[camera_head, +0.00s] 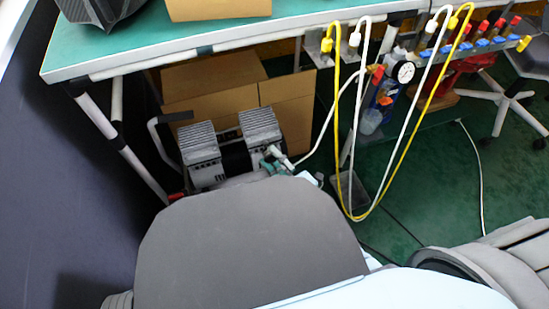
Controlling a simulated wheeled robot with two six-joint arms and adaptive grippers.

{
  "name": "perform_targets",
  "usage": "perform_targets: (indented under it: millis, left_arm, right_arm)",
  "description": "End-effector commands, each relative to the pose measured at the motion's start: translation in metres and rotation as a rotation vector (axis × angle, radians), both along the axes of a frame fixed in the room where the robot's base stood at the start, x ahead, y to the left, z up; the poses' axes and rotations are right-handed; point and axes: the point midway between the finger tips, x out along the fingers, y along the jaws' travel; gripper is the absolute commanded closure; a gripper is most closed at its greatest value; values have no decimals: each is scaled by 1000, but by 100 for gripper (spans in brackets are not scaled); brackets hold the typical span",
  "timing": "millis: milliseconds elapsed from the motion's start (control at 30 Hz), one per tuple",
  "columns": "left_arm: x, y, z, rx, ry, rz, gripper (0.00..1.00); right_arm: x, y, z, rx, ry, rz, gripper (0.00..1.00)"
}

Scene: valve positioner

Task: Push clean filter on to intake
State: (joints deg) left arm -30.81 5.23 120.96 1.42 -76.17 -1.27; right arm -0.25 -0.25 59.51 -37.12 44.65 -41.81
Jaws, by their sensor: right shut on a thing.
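The compressor (207,150), with two ribbed grey heads and a dark middle, stands under the bench at centre left. My right gripper (272,158) is small in view at the compressor's right side, close to the right ribbed head. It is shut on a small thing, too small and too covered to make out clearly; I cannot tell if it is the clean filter. I cannot make out the intake or whether the held thing touches it. My large grey body part covers the area in front of the compressor. My left gripper is not in view.
The bench (180,52) overhangs the compressor, with its leg (122,147) at left. Cardboard boxes (210,85) stand behind. Yellow and white hoses (338,130) hang at right, near a gauge (403,72). Green floor (430,190) is partly free at right; a stool (510,95) stands beyond.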

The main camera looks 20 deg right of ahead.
Motion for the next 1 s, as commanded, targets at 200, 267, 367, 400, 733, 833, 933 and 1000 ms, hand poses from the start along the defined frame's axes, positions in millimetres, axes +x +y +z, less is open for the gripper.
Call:
perform_targets:
  millis: [200,267,367,400,733,833,933,1000]
  left_arm:
    - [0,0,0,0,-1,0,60]
    - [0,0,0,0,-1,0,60]
    - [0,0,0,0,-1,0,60]
    - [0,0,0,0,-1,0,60]
    - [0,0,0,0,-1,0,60]
    - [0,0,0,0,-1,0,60]
    - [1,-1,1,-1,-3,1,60]
    - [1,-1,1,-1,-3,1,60]
  right_arm:
    - [4,0,0,0,-1,0,87]
    - [4,0,0,0,-1,0,87]
    - [6,0,0,0,0,0,87]
    - [6,0,0,0,0,0,87]
    - [7,1,0,0,0,0,44]
    - [7,1,0,0,0,0,44]
    - [7,0,0,0,0,0,44]
    - [3,-2,-1,0,1,-1,44]
